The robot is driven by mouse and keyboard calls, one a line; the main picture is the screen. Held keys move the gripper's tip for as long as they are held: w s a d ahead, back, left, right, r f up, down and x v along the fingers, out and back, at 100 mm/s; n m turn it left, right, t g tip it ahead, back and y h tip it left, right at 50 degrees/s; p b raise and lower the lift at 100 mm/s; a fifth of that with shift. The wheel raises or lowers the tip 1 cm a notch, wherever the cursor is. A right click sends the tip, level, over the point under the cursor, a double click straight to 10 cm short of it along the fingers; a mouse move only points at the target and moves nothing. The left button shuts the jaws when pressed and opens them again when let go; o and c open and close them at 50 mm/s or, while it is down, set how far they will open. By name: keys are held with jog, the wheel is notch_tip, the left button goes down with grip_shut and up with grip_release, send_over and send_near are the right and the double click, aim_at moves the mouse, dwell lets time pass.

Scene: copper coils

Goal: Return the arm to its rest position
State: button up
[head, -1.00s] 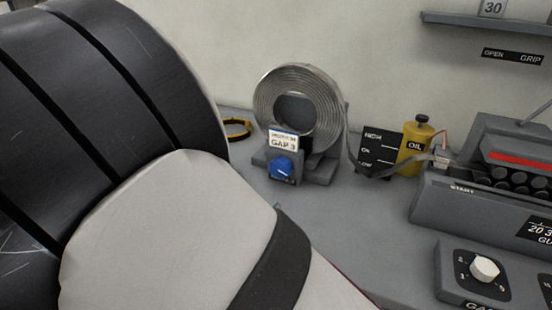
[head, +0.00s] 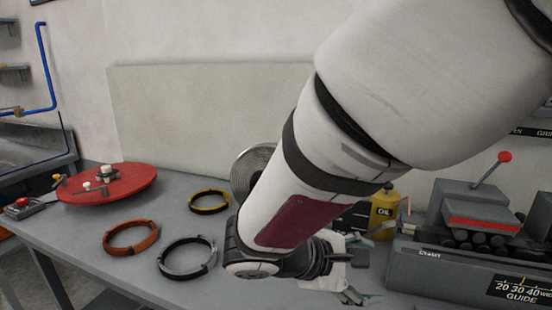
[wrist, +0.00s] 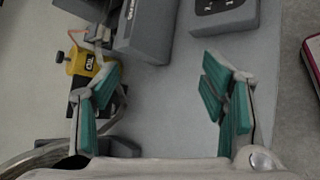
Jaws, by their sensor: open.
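My white arm crosses the head view from the upper right down to the bench. My gripper shows in the wrist view (wrist: 160,105), with its green-padded fingers spread wide and nothing between them. In the head view its end is mostly hidden behind the arm, near the bench. The grey bench top (head: 110,245) lies below it. The coil of metal strip (head: 247,165) stands behind my arm and is mostly covered by it. The yellow oil can (head: 383,212) stands just right of the arm and also shows in the wrist view (wrist: 85,68).
The grey machine with a red-knobbed lever (head: 470,205) stands at right. At left are a red turntable (head: 135,185), an orange ring (head: 130,238), a grey ring (head: 187,257) and a yellow-black ring (head: 209,201). Bench space between turntable and rings is clear.

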jog(key=s+d+r+m+g+y+p, duration=0.1)
jog(key=s+d+r+m+g+y, duration=0.15)
jog(key=s, duration=0.25)
jog(key=s+d+r+m+g+y+p, duration=0.1)
jog(key=s+d+r+m+y+p, duration=0.1)
jog(key=s+d+r+m, duration=0.3)
jog(key=s+a+r+m+t+y+p, duration=0.3)
jog(key=s+r+m+y, duration=0.2)
jog(key=s, duration=0.4)
jog(key=shift+s+a+y, duration=0.2)
jog(key=shift+s+y, duration=0.15)
jog(key=shift+y, duration=0.1)
